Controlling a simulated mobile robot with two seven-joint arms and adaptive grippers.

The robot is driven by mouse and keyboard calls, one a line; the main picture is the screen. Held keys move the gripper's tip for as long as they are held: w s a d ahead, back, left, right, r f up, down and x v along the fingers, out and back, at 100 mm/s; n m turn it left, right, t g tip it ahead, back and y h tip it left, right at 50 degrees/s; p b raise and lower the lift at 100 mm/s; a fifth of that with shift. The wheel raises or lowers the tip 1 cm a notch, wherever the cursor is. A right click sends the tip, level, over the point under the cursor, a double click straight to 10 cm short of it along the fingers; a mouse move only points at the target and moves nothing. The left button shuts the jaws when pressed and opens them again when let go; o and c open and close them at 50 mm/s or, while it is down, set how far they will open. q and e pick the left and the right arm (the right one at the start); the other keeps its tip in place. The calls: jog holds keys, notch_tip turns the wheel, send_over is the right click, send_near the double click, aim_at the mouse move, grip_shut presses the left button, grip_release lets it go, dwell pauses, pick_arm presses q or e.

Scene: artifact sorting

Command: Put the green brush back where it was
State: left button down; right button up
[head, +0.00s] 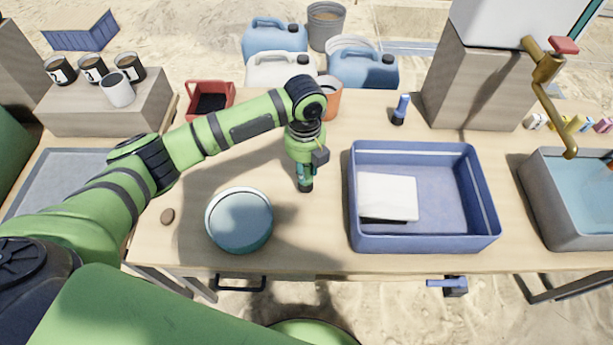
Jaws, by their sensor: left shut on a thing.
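My left gripper (305,170) points down over the middle of the wooden table, between the round bowl and the blue tray. It is shut on the green brush (305,185), which is mostly hidden by the fingers. The brush's dark lower end shows beneath them, upright and close to the table top; I cannot tell whether it touches. A similar brush with a blue handle (401,105) stands upright on its dark end farther back, right of my gripper. My right gripper is not in view.
A blue tray (425,244) holding a white slab lies right of my gripper. A red container (232,88) and orange pot (333,104) stand behind. A water basin (533,192) is far right.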

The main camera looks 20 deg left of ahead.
aim_at(306, 177)
pick_arm(q)
jog(key=shift+f, duration=1.85)
jog(key=shift+f, duration=0.2)
jog(key=c, duration=1)
grip_release()
jog(key=shift+r, duration=0.15)
notch_tip(306, 177, up, 12)
jog(key=shift+s+r, duration=0.1)
